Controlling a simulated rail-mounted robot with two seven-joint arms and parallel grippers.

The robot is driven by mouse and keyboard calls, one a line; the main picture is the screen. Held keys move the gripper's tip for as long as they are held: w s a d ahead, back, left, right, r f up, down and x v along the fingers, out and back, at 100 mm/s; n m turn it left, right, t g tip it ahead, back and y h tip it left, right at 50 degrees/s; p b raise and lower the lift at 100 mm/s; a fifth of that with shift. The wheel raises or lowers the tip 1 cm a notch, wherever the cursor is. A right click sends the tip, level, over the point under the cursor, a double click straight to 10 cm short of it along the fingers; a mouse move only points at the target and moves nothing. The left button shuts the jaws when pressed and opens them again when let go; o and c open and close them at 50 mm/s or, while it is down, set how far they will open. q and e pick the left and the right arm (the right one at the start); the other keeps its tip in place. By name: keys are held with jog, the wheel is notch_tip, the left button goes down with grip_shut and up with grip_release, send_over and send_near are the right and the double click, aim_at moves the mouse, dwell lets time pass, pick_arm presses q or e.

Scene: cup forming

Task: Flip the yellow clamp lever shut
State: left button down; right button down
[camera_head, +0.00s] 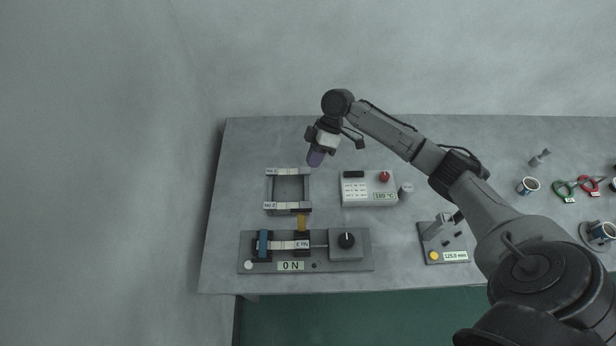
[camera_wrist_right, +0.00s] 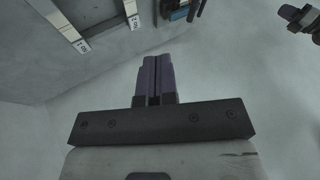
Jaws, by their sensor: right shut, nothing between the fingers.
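The yellow clamp lever (camera_head: 302,222) stands up at the rear of the dark right-hand clamp on the grey test fixture (camera_head: 360,264). A pale strip labelled No.3 (camera_head: 287,244) spans from the blue clamp (camera_head: 263,244) to that dark clamp. My right gripper (camera_head: 315,158) has its purple fingers shut and empty, above the table behind the fixture and well apart from the lever. The closed fingers also show in the right wrist view (camera_wrist_right: 154,78), where I cannot make out the lever. My left gripper is not in view.
A rack (camera_head: 271,190) holding labelled strips stands behind the fixture. A control box (camera_head: 369,199) with a red knob is right of the rack. A gauge block (camera_head: 432,255) and cups (camera_head: 528,186) are farther right. The fixture's black knob (camera_head: 346,240) is right of the lever.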

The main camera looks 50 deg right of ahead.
aim_at(301, 220)
jog(key=s+a+f+p, duration=0.1)
jog(key=s+a+f, duration=0.2)
jog(key=a+f, duration=0.4)
jog(key=shift+s+a+f, duration=0.25)
jog(key=shift+s+a, duration=0.05)
jog(key=shift+a, duration=0.35)
